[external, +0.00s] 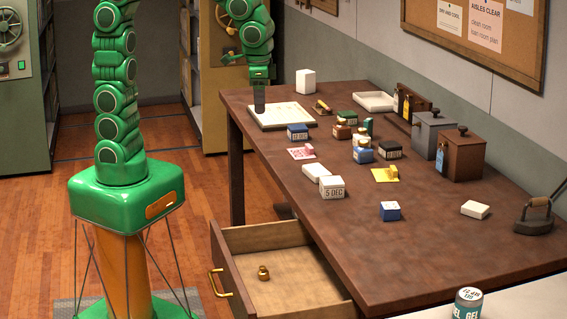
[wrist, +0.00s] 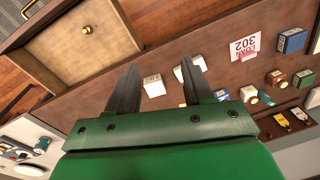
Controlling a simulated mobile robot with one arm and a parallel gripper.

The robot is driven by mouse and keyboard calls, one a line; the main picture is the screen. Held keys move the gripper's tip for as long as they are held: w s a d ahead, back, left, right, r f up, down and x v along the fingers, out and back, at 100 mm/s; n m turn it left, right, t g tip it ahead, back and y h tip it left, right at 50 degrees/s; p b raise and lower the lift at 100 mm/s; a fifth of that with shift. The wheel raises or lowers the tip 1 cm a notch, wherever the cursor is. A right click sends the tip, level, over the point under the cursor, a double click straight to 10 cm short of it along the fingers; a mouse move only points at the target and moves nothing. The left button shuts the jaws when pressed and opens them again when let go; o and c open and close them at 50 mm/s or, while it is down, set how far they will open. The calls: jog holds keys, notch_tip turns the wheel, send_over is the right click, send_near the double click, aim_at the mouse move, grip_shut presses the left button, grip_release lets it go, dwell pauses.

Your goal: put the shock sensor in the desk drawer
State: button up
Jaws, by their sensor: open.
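The desk drawer (external: 290,238) is pulled open at the front of the brown desk; it also shows in the wrist view (wrist: 70,62). A small brass piece (external: 263,273) sits inside it. I cannot tell which item is the shock sensor; several small boxes stand on the desk, including a white "5 DEC" box (external: 331,188), a white box (external: 475,209) and a blue-and-white box (external: 390,211).
The desk (external: 375,255) has clear room at its near end. Bottles and cards crowd the middle. A can (external: 467,304) stands on a pale surface in front.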

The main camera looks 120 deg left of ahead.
jog(key=w+a+f+n, duration=0.1)
jog(key=w+a+n, duration=0.1)
jog(key=w+a, duration=0.35)
jog(key=w+a+f+n, duration=0.1)
jog(key=w+a, duration=0.2)
jog(key=a, duration=0.5)
jog(key=n+y, duration=0.4)
jog(key=n, duration=0.5)
send_over(368, 119)
jog(key=w+d, duration=0.1)
jog(key=d, duration=0.2)
notch_tip(368, 119, down, 12)
jog(key=shift+h, duration=0.3)
jog(key=shift+s+a+x, duration=0.1)
jog(key=shift+s+x, duration=0.05)
jog(key=shift+x, duration=1.65)
jog(key=shift+s+a+x, duration=0.1)
jog(key=shift+s+x, duration=0.1)
jog(key=shift+x, duration=1.55)
jog(key=shift+r, duration=0.1)
grip_shut()
